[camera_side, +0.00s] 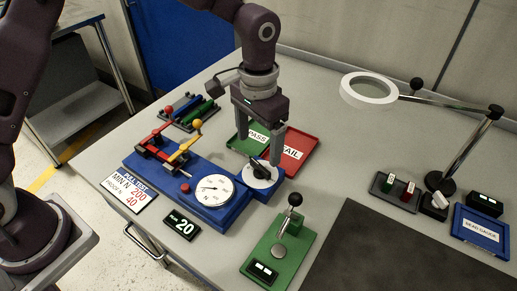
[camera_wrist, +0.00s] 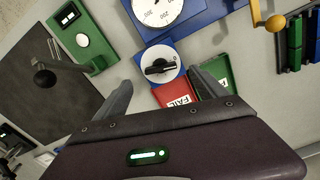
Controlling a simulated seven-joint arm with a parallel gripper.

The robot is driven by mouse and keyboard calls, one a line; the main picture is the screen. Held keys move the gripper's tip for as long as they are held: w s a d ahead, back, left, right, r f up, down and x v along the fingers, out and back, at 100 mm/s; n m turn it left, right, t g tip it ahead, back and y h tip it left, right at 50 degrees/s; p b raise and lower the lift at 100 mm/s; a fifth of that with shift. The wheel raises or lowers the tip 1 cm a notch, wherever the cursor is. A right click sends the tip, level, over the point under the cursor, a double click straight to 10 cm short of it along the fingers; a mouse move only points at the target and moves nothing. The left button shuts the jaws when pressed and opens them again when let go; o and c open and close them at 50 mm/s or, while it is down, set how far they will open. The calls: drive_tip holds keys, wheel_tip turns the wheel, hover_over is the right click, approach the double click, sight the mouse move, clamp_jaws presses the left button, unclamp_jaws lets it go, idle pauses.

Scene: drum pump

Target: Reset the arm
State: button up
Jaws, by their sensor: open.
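My gripper (camera_side: 257,137) is open and hangs over the blue test bench (camera_side: 168,165), close to a white dial with a black knob (camera_side: 260,171). In the wrist view the fingers (camera_wrist: 163,95) are spread wide with nothing between them in contact, and the black knob (camera_wrist: 158,67) shows beyond them on its white dial. In the side view one finger stands just behind or beside the knob; I cannot tell whether it touches.
Green PASS (camera_side: 241,139) and red FAIL (camera_side: 300,150) trays lie behind the dial. A green press with a black ball lever (camera_side: 295,200) stands in front. A lamp magnifier (camera_side: 369,91) is at right. A dark mat (camera_side: 400,255) is bare.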

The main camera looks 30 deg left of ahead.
drive_tip(key=s+a+r+n+t, duration=0.2)
drive_tip(key=s+a+r+t, duration=0.2)
drive_tip(key=s+a+r, duration=1.1)
drive_tip(key=s+n+t, duration=0.1)
drive_tip(key=s, duration=0.9)
drive_tip(key=shift+a+r+t, duration=0.15)
drive_tip(key=shift+r+t, duration=0.1)
drive_tip(key=shift+t, duration=0.05)
drive_tip(key=shift+w, duration=0.1)
